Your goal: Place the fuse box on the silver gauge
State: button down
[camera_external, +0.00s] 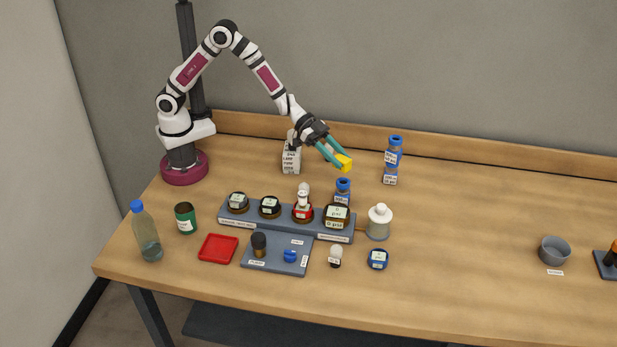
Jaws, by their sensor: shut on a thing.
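My gripper (336,158) has teal fingers and is shut on a small yellow block (344,163), held in the air above the back middle of the table. No label shows on the block, so I cannot tell whether it is the fuse box. A white box with dark print (291,159) stands upright behind the rack, left of my gripper. Round gauges (238,203) (270,207) sit on a long grey-blue rack (285,227), below and left of my gripper. A larger square-faced one (337,215) is at its right end. Which gauge is silver is unclear.
Blue-capped bottles (393,160) (343,190) stand near my gripper; a white bottle (379,222) is right of the rack. In front are a red tray (218,249), a grey-blue board (258,265) and a blue round gauge (377,260). The table's right middle is clear.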

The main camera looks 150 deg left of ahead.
jog(key=s+d+m+h, duration=0.2)
jog(key=d+m+h, duration=0.15)
jog(key=d, duration=0.45)
jog(key=s+d+m+h, duration=0.3)
jog(key=d+h, duration=0.1)
jog(key=d, duration=0.3)
jog(key=m+g+h, duration=0.3)
jog(key=m+h, duration=0.2)
send_over(239, 194)
jog(key=shift+m, duration=0.25)
notch_tip(239, 194, down, 8)
jog(key=shift+s+r, duration=0.1)
jog(key=shift+r, duration=0.05)
jog(key=c, duration=0.5)
grip_release()
